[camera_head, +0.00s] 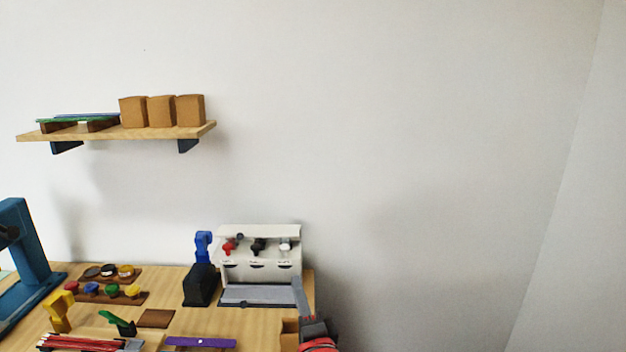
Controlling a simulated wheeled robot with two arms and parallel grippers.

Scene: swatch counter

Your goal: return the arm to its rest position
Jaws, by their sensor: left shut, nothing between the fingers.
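My left gripper (299,285) shows at the bottom of the head view, right of centre. Its grey fingers are shut and empty and point up the picture. They show in front of the right edge of the wooden counter (180,324), beside the white dispenser unit (260,240). The dark grey and red parts below them are mine, and the lower frame edge cuts them off. I cannot tell how far the fingers are from the dispenser. My right gripper is not in view.
A brown box (289,336) stands just left of my gripper. A black block (199,286), jar racks (105,293), a purple strip (200,342) and a blue stand (30,245) occupy the counter. A wall shelf (150,131) holds brown boxes. Space right of the counter looks clear.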

